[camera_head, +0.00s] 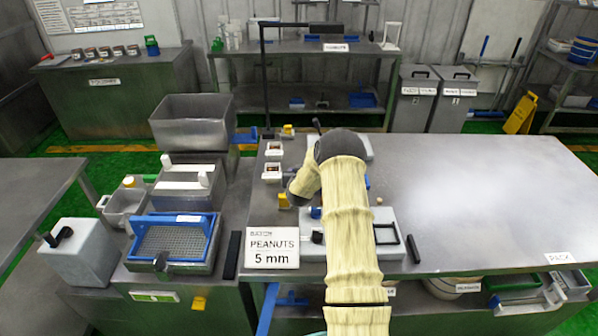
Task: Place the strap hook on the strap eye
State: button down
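My arm, in a cream sleeve, reaches over the middle table and bends down to the left. My gripper (291,197) is at the lower end of that bend, beside a small yellow part. Its fingers are too small and too covered to show whether they are open or shut. I cannot make out the strap hook or the strap eye for certain. A light grey tray-like unit (389,240) with a dark frame lies under and right of my arm. Small blue parts show beside the sleeve, and my arm hides much of this area.
A PEANUTS 5 mm sign (272,248) stands at the table's front left. A blue-framed mesh sieve (176,238) and a steel hopper (192,121) are further left. A dark post rises behind my arm. The right part of the steel table (490,205) is clear.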

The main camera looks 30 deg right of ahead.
jog(key=shift+f, duration=0.15)
jog(key=c, duration=0.8)
grip_release()
jog(key=shift+o, duration=0.2)
jog(key=shift+a, duration=0.15)
jog(key=shift+s+r, duration=0.15)
jog(key=shift+r, duration=0.05)
jog(key=b+v, duration=0.2)
jog(key=v, duration=0.9)
jog(key=shift+s+a+b, duration=0.15)
jog(key=shift+s+b, duration=0.2)
jog(key=shift+b, duration=0.05)
jog(key=shift+r, duration=0.1)
